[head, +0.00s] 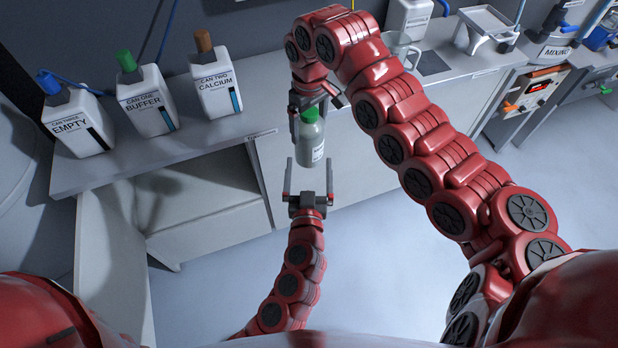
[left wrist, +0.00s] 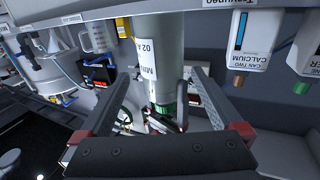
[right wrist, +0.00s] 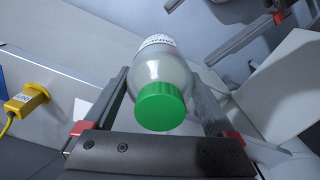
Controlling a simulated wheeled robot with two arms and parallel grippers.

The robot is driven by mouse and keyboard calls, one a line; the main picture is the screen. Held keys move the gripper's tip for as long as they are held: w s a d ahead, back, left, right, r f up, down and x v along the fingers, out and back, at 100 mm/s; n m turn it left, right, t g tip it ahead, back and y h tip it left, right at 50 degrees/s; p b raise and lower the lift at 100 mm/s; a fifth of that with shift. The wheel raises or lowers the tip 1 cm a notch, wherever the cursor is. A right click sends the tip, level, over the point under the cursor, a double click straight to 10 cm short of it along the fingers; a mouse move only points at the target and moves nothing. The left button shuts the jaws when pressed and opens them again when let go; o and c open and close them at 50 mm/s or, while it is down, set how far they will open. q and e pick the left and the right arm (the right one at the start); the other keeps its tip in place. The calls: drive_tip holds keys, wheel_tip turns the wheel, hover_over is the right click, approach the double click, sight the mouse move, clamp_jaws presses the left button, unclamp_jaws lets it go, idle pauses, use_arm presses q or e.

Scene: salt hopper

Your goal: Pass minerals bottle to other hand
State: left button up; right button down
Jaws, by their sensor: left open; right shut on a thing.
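The minerals bottle (head: 312,143) is grey-white with a green cap and a white label, hanging roughly upright in the air. My right gripper (head: 309,106) is above, shut on the bottle near its cap. In the right wrist view the bottle (right wrist: 163,68) sits between the two fingers, green cap nearest the camera. My left gripper (head: 308,176) is open and empty, fingers pointing up at the lower end of the bottle. In the left wrist view the bottle (left wrist: 155,50) appears between and beyond the spread fingers; I cannot tell if they touch it.
Cans labelled empty (head: 73,120), buffer (head: 146,98) and calcium (head: 215,85) stand on the counter (head: 190,145) at left. A jug (head: 398,48) and a metal stand (head: 485,25) are at the back right. The open floor (head: 390,260) is clear.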

sight(310, 140)
use_arm(q)
drive_tip(key=w, duration=0.8)
drive_tip(key=shift+w+d, duration=0.25)
drive_tip(key=shift+d, duration=0.05)
drive_tip(key=shift+d, duration=0.1)
clamp_jaws()
use_arm(e)
drive_tip(key=shift+a, duration=0.1)
unclamp_jaws()
